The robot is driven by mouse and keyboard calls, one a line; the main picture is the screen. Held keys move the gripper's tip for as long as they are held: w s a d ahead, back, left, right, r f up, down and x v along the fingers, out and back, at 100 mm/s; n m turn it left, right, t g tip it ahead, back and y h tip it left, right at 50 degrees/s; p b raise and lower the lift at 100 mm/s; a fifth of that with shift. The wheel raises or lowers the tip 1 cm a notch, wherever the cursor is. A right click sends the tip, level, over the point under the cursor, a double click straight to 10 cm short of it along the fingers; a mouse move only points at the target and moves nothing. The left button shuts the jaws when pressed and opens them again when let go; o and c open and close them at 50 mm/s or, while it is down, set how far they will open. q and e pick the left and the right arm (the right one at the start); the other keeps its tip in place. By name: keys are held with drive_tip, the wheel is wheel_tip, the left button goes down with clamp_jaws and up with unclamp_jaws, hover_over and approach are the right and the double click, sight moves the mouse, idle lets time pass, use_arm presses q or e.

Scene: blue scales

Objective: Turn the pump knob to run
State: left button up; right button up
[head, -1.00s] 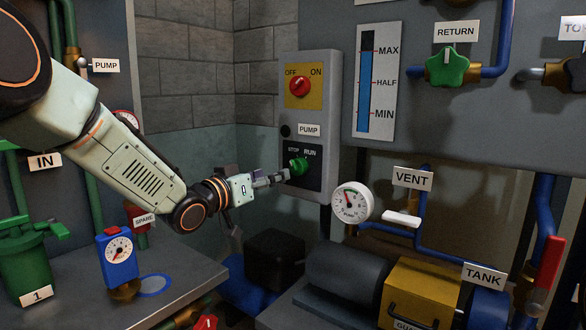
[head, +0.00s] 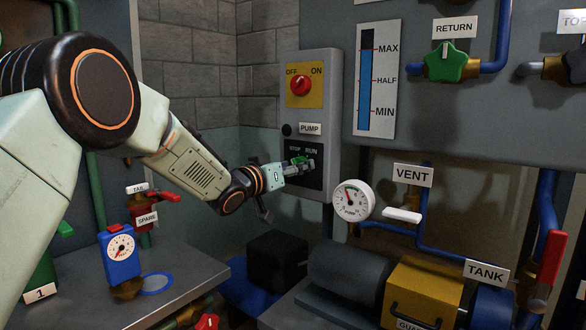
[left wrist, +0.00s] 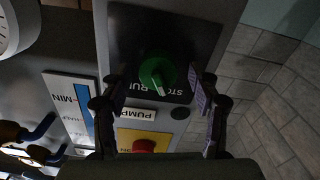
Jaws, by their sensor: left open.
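The green pump knob (left wrist: 157,72) sits on a black plate (left wrist: 120,35) lettered STOP and RUN. In the left wrist view, which is upside down, its white pointer lies between the two words, leaning slightly to STOP. My left gripper (head: 301,163) is open at the knob in the head view and hides part of it. In the left wrist view its fingers stand on either side of the knob; I cannot tell whether they touch it. The PUMP label (head: 309,129) is just above the plate. My right gripper is not in view.
A red OFF/ON switch (head: 300,85) is above the knob on the same grey box (head: 329,100). A round pump gauge (head: 353,200) is at lower right, beside the VENT valve (head: 402,215). A bench (head: 190,268) with a blue gauge (head: 121,255) is at lower left.

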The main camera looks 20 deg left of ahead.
use_arm(q)
drive_tip(key=shift+c, duration=0.2)
drive_tip(key=shift+s+d+r, duration=0.1)
drive_tip(key=shift+d, duration=0.1)
drive_tip(key=c, duration=0.3)
drive_tip(key=shift+a, duration=0.15)
drive_tip(key=c, duration=0.8)
drive_tip(key=shift+c, duration=0.2)
drive_tip(key=m, duration=1.1)
drive_tip(key=shift+m, duration=0.6)
